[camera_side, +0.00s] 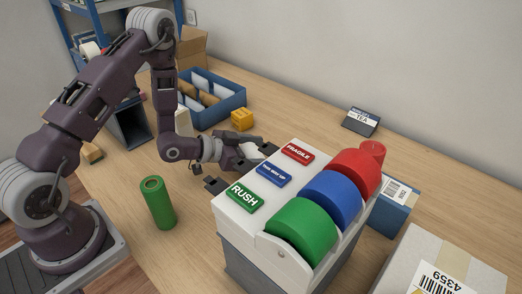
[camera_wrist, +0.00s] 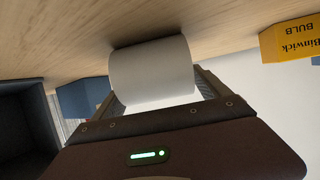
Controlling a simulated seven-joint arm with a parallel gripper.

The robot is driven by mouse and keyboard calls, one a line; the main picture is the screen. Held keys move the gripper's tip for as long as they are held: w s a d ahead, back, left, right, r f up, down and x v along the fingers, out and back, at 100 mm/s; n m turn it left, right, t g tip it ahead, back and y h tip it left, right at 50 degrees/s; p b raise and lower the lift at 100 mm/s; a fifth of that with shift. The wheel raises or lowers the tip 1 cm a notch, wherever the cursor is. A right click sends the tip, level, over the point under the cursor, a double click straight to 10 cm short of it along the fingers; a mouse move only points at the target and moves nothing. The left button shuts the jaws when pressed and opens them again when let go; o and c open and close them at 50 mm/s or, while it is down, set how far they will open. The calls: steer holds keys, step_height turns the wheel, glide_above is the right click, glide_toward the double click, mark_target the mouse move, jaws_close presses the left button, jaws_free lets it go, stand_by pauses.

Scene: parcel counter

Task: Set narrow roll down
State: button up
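A white roll (camera_wrist: 152,72) shows in the wrist view, upright between the two fingers of my gripper (camera_wrist: 160,95), which flank it closely. Its end lies at the wooden counter with a dark shadow there; I cannot tell whether it bears its weight. In the side view, my gripper (camera_side: 256,155) reaches level and low to the right, behind the label dispenser (camera_side: 232,212). Part of the white roll (camera_side: 255,149) shows between the fingers; the dispenser hides its lower part.
The dispenser carries green, blue and red rolls. A green roll (camera_side: 158,203) stands upright on the counter to the left. A yellow box (camera_side: 242,119), a blue divided bin (camera_side: 213,116) and a dark TEA box (camera_side: 361,121) stand behind. A large parcel (camera_side: 450,262) is at front right.

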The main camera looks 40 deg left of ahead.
mark_target(253, 150)
steer(key=shift+s+r, duration=0.1)
steer(key=shift+r, duration=0.15)
steer(key=v, duration=0.7)
steer(key=shift+s+a, duration=0.1)
